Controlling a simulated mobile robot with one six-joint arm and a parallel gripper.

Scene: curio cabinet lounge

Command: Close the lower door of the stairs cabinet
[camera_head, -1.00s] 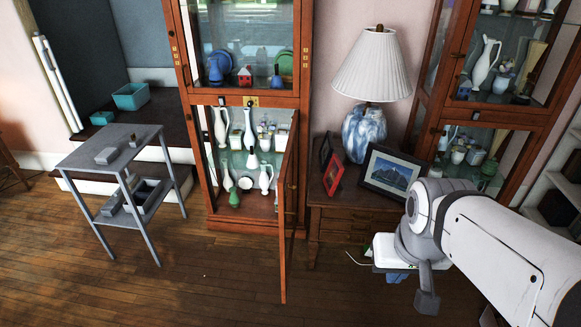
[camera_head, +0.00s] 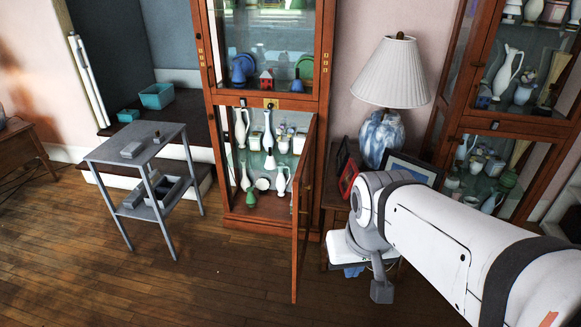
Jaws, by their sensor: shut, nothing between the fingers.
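The stairs cabinet (camera_head: 212,130) is a tall reddish-brown wooden cabinet with glass, standing beside the steps in the middle of the view. Its lower door (camera_head: 300,240) stands open, swung out from the right side towards me and seen nearly edge-on. Through the opening, white vases and a green vase show on the lower shelves. The upper glass door looks shut. My arm (camera_head: 430,230) reaches in from the lower right, and its elbow is right of the open door, apart from it in the picture.
A grey side table (camera_head: 135,150) stands left of the cabinet, with floor between them. A lamp (camera_head: 390,90) and picture frames stand on a wooden side table to the right, partly behind my arm. A second cabinet (camera_head: 510,125) is farther right. Wooden floor (camera_head: 230,290) in front is clear.

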